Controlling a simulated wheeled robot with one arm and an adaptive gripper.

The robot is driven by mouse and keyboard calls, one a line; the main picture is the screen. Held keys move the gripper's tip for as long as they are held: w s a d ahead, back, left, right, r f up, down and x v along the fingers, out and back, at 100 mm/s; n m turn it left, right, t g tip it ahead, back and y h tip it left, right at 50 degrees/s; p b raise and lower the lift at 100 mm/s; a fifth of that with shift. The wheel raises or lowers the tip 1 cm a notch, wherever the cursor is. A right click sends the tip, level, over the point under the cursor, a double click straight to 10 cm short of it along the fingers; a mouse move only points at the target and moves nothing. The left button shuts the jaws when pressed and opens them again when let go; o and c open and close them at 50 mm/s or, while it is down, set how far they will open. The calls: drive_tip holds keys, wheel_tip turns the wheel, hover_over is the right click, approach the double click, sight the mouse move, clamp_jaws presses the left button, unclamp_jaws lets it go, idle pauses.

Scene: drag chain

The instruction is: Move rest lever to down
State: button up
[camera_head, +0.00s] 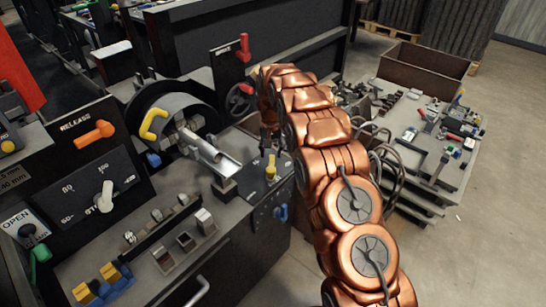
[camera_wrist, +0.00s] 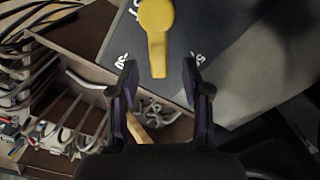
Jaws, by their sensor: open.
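The yellow rest lever (camera_wrist: 156,28) is in the upper middle of the wrist view, on a dark grey panel (camera_wrist: 105,50). Its wide round end is at the top and its narrow end points down the picture, towards the gap between my fingers. Partly cut-off white lettering is beside it. It also shows in the head view (camera_head: 270,168), on the small panel at the right end of the machine. My gripper (camera_wrist: 160,66) is open, with one dark finger on each side of the lever's narrow end. I cannot tell whether they touch. My arm partly hides the gripper in the head view.
A blue lever (camera_head: 281,213) is on the panel's front face.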

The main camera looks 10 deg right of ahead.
sight(271, 160)
drive_tip(key=shift+f+p, duration=0.35)
drive_tip(key=shift+f, duration=1.5)
drive_tip(key=shift+c, duration=0.3)
clamp_jaws()
